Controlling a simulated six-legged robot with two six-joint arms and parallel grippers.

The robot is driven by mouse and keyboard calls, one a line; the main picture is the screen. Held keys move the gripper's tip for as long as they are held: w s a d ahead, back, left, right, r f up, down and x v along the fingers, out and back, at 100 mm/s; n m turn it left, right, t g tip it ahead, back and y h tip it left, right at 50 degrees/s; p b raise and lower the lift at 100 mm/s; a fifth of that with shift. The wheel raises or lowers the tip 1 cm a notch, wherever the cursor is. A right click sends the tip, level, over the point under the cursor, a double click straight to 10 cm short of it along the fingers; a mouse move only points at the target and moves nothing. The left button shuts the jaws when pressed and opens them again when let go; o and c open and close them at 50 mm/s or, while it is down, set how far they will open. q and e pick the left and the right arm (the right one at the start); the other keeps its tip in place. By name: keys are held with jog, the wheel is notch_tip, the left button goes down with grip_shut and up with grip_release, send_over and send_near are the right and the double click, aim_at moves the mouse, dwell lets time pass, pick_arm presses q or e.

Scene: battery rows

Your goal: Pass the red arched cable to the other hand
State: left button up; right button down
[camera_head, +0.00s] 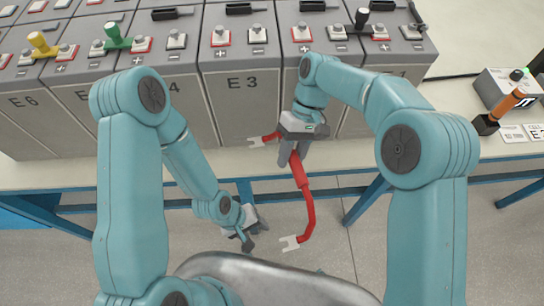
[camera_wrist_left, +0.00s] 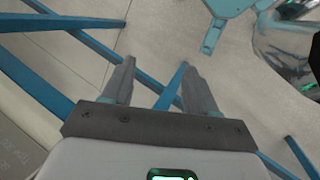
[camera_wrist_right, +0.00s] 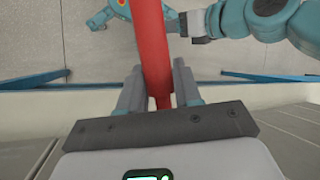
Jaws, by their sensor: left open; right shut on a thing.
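The red arched cable (camera_head: 308,208) has pale fork-shaped ends, one beside the battery row and one low over the floor. My right gripper (camera_head: 291,160) is shut on the red arched cable, holding it in front of the bench edge. In the right wrist view the red cable (camera_wrist_right: 153,50) runs between the fingers (camera_wrist_right: 158,85). My left gripper (camera_head: 252,240) is open and empty, lower and left of the cable's free lower end, apart from it. In the left wrist view its fingers (camera_wrist_left: 157,80) are spread with only floor and blue bars behind them.
A row of grey battery cells (camera_head: 240,95) stands on a pale bench (camera_head: 60,176) with blue legs. Green (camera_head: 117,38) and yellow (camera_head: 42,44) handled pieces lie on the terminals. An orange-handled tool (camera_head: 505,106) is at the right. Open floor lies in front.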

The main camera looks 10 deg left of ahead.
pick_arm(q)
notch_tip(320, 180, up, 2)
jog(key=w+d+n+h, duration=0.1)
jog(key=d+n+h, duration=0.1)
jog(key=n, duration=0.1)
jog(key=m+t+h, duration=0.1)
jog(key=m+t, duration=0.3)
send_near(296, 170)
jog(key=shift+x, duration=6)
